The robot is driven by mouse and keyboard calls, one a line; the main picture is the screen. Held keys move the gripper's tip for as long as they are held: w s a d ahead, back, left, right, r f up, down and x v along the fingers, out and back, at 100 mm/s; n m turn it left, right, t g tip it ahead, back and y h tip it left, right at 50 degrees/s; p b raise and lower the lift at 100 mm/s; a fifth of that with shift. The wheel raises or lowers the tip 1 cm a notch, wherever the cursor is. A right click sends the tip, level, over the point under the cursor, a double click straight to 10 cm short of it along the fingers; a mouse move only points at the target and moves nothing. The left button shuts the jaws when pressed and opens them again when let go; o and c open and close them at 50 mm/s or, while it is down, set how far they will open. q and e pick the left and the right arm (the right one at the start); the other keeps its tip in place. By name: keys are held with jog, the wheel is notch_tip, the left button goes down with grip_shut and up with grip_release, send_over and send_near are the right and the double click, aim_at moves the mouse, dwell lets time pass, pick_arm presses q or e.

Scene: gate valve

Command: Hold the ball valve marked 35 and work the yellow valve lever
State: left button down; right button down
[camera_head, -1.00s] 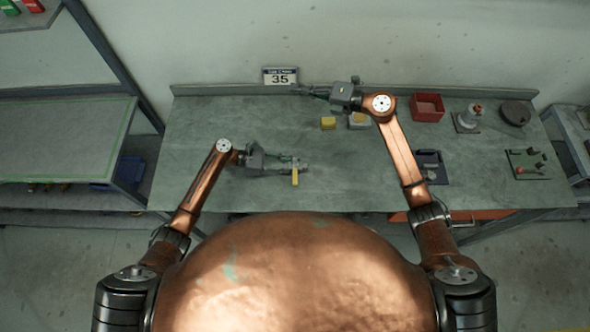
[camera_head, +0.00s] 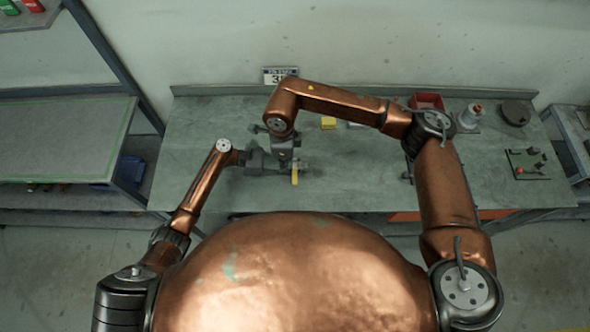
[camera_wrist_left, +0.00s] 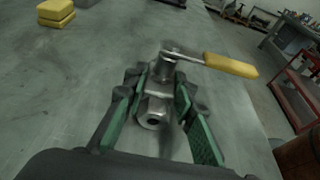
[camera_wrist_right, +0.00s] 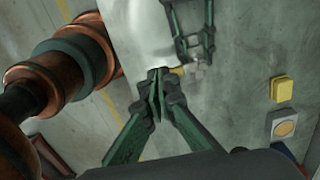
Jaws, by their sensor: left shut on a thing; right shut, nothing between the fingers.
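The metal ball valve (camera_wrist_left: 158,102) shows in the left wrist view between the green-padded fingers of my left gripper (camera_wrist_left: 160,118), which is shut on its body. Its yellow lever (camera_wrist_left: 230,65) sticks out to the right there. In the head view the lever (camera_head: 295,177) points toward my body, just right of my left gripper (camera_head: 280,165). My right gripper (camera_wrist_right: 160,85) is shut and empty. In the right wrist view its fingertips appear close to the lever (camera_wrist_right: 178,71); I cannot tell whether they touch. The right arm partly covers the sign (camera_head: 280,75) marked 35.
A yellow block (camera_head: 328,123) lies on the workbench (camera_head: 340,185) behind the valve. The bench front around the valve is clear.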

aim_at(295, 165)
notch_tip(295, 165, down, 7)
jog(key=shift+r, duration=0.15)
dwell(0.4)
jog(key=shift+d, duration=0.1)
dwell(1.3)
jog(key=shift+f, duration=2.05)
jog(key=shift+d, duration=0.15)
jog(key=shift+s+d, duration=0.25)
jog(key=shift+d, duration=0.25)
